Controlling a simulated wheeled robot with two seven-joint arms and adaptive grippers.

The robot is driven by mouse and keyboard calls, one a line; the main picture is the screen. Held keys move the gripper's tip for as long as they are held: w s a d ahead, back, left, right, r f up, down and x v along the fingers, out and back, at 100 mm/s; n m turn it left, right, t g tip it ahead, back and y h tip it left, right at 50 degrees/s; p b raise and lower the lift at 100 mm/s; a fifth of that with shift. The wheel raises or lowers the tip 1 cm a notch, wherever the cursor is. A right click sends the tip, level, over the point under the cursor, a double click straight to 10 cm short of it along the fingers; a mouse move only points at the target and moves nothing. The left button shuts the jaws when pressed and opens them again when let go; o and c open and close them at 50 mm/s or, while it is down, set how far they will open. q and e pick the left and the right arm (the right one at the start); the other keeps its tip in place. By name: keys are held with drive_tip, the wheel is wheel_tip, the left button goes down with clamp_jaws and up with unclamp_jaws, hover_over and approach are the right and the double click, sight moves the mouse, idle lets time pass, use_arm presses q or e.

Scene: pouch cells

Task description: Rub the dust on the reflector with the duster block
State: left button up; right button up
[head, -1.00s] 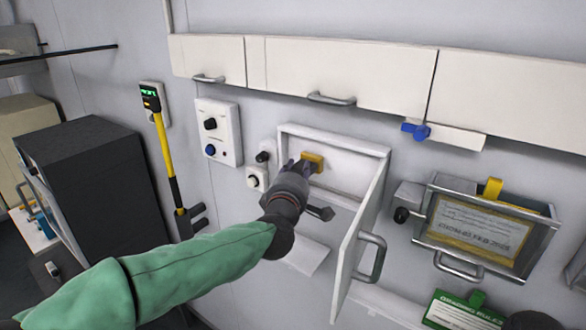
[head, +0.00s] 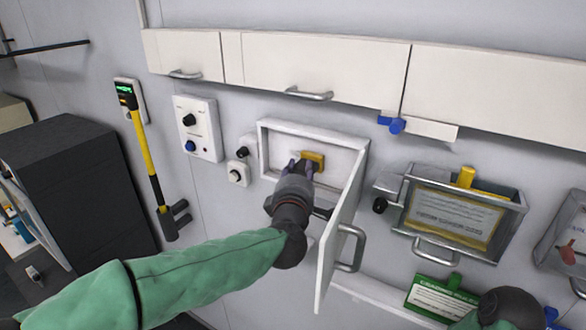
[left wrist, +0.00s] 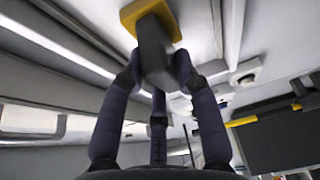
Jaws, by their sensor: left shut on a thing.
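My left gripper (head: 305,170) reaches into an open white wall box and is shut on the duster block (head: 314,159). The block shows as a small yellow piece at the fingertips, in front of the box's pale back panel (head: 340,160). In the left wrist view the fingers (left wrist: 157,70) close around the block's dark grey grip, with its yellow part (left wrist: 150,12) beyond. I cannot tell whether the block touches the panel. I cannot make out dust or clearly identify the reflector. A dark part of my right arm shows at the lower right, but no right fingers are visible.
The box's open door (head: 340,240) stands out just right of my left wrist. White cupboards (head: 310,75) run above. A control panel (head: 197,128) and knobs are left of the box. A metal document holder (head: 462,215) is to the right. A black cabinet (head: 75,190) stands at left.

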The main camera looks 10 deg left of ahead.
use_arm(q)
drive_tip(key=shift+w+a+b, duration=0.15)
drive_tip(key=shift+a+b, duration=0.2)
drive_tip(key=shift+a, duration=0.15)
drive_tip(key=w+a+b, duration=0.2)
drive_tip(key=a, duration=0.4)
idle(0.3)
drive_tip(key=shift+s+a+b, duration=0.15)
drive_tip(key=shift+s+a, duration=0.2)
drive_tip(key=shift+s, duration=0.6)
drive_tip(key=shift+s+a+b, duration=0.15)
drive_tip(key=shift+s+a, duration=0.15)
drive_tip(key=shift+s, duration=0.6)
drive_tip(key=shift+s+a+b, duration=0.15)
drive_tip(key=shift+s+a, duration=0.2)
drive_tip(key=shift+s, duration=0.6)
drive_tip(key=s, duration=0.1)
drive_tip(key=s+a, duration=0.1)
drive_tip(key=shift+s, duration=0.4)
